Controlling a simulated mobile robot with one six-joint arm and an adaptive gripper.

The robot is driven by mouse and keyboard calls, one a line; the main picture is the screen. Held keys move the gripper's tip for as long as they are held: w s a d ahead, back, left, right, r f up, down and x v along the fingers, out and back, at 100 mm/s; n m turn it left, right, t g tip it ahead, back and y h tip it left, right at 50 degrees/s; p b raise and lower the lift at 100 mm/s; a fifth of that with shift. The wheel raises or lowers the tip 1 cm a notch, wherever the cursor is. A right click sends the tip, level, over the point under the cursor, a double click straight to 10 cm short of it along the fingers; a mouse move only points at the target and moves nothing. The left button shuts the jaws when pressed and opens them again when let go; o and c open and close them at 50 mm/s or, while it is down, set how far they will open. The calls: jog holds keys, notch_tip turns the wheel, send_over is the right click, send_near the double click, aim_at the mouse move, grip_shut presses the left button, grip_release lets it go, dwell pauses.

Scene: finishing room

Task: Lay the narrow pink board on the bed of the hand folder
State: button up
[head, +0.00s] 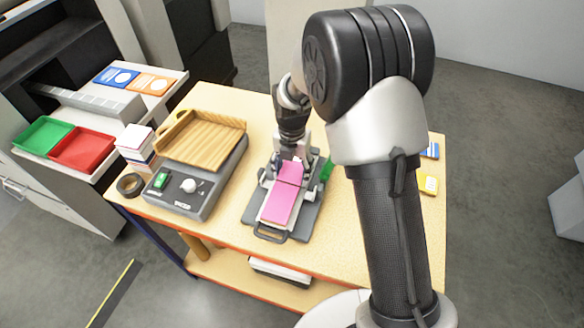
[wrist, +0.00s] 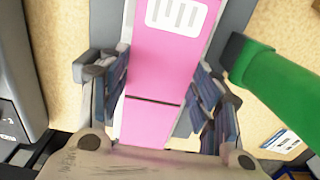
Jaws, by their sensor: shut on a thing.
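The narrow pink board (head: 278,207) lies lengthwise over the bed of the hand folder (head: 252,212), a grey device with a looped front handle. In the wrist view the board (wrist: 160,62) shows a dark crosswise line and a white printed patch. My gripper (head: 290,166) points down over the far part of the board. In the wrist view my gripper (wrist: 160,88) has its ribbed blue-grey fingers at the board's two long edges, shut on it. I cannot tell whether the board's underside touches the bed. The folder's green lever (wrist: 282,98) is to the right of the fingers.
A grey machine (head: 208,200) with a wooden tray (head: 203,140) stands left of the folder. A tape roll (head: 130,185) and a card stack (head: 135,146) are at the table's left. Yellow (head: 428,185) and blue packs lie near the right edge. My arm hides part of the table's right side.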

jog(key=shift+f+b, duration=0.3)
jog(key=shift+f, duration=0.15)
dwell(0.5)
jog(key=o, duration=1.1)
notch_tip(320, 180, up, 12)
jog(key=shift+r, duration=0.1)
